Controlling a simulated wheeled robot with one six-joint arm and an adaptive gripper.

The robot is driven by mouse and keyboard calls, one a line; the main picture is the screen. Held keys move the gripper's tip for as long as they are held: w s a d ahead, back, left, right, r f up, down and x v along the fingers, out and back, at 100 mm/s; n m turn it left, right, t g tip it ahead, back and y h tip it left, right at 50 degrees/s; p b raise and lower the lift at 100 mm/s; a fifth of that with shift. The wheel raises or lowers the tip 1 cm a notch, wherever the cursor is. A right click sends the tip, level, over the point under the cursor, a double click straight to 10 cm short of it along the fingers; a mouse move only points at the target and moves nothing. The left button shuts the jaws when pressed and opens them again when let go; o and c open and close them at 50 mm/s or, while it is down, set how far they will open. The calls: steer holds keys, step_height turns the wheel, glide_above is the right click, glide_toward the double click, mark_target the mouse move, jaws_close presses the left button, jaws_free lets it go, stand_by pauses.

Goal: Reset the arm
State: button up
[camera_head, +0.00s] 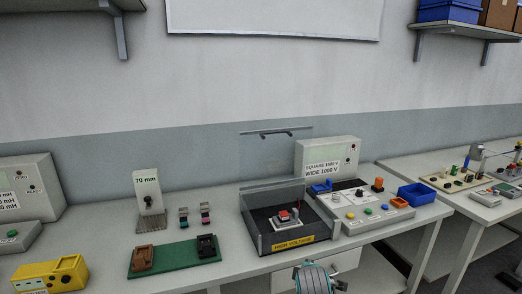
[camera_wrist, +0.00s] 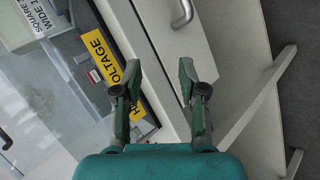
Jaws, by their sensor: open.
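My gripper (camera_wrist: 160,75) is open and empty in the wrist view, its two dark green fingers spread apart. Between and beyond the fingers are the edge of the bench and the pale front of a cabinet below it. The yellow high-voltage label (camera_wrist: 103,58) is just left of the left finger. In the head view, a teal and grey part of my arm shows at the bottom edge, in front of the bench; the fingertips cannot be made out there.
The clear-walled high-voltage box (camera_head: 262,240) stands at the bench's front edge, close to my arm. To its right are a control panel (camera_head: 372,220) and a blue bin (camera_head: 416,194). A green mat (camera_head: 174,258) and a yellow device (camera_head: 48,276) lie left. A metal handle (camera_wrist: 183,12) is on the cabinet.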

steer(key=s+d+f+m+t+y, duration=0.1)
steer(key=s+f+m, duration=0.1)
steer(key=s+f, duration=0.7)
steer(key=s+d+f+m+t, duration=0.15)
steer(key=s+f, duration=0.45)
steer(key=s, duration=0.7)
steer(key=s+m, duration=0.5)
steer(key=s, duration=1.3)
steer(key=s+r+m+t, duration=0.1)
steer(key=s+r+m, duration=0.2)
steer(key=s+r, duration=0.5)
steer(key=s+d+r+m+t, duration=0.1)
steer(key=s+r+m, duration=0.2)
steer(key=s+r, duration=0.5)
steer(key=s, duration=0.6)
steer(key=shift+r+y, duration=0.3)
